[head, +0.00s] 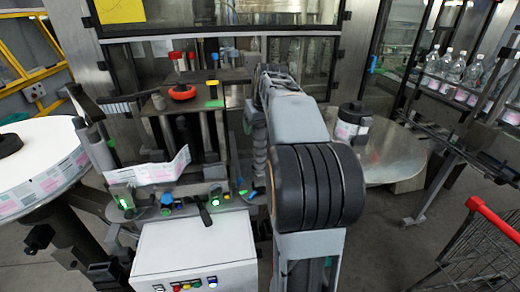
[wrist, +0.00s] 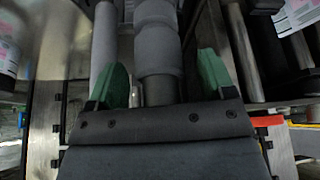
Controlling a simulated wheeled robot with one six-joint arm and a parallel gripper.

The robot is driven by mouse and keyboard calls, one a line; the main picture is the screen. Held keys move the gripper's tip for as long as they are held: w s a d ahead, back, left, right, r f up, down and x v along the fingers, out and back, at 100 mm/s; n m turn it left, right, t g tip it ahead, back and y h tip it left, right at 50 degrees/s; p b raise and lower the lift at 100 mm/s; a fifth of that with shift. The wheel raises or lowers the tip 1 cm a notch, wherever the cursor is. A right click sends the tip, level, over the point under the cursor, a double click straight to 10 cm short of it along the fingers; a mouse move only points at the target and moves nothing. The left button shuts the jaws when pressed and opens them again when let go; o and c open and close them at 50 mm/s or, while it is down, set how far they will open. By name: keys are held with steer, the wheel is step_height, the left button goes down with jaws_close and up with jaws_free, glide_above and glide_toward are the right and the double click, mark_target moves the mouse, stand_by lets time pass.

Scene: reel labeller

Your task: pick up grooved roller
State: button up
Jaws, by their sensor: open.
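In the wrist view, my gripper (wrist: 163,76) is open, with one green finger pad on each side of the picture's middle. A grey grooved roller (wrist: 158,45), with stepped bands along it, runs up the picture between the pads. Gaps show between the roller and both pads, the larger on the right. I cannot tell how deep the roller lies between the fingers. Its lower end is hidden behind the dark gripper body. In the head view my own arm covers the middle, and I cannot make out the gripper or the roller clearly.
A smooth lighter cylinder (wrist: 103,48) stands close left of the roller. In the head view, the labelling machine has a white control box (head: 195,255) in front, a label reel (head: 40,165) at left and a round metal table (head: 395,155) at right. A red-handled cart (head: 490,215) stands lower right.

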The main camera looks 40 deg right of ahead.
steer(key=shift+c, duration=0.4)
jaws_close()
stand_by(0.4)
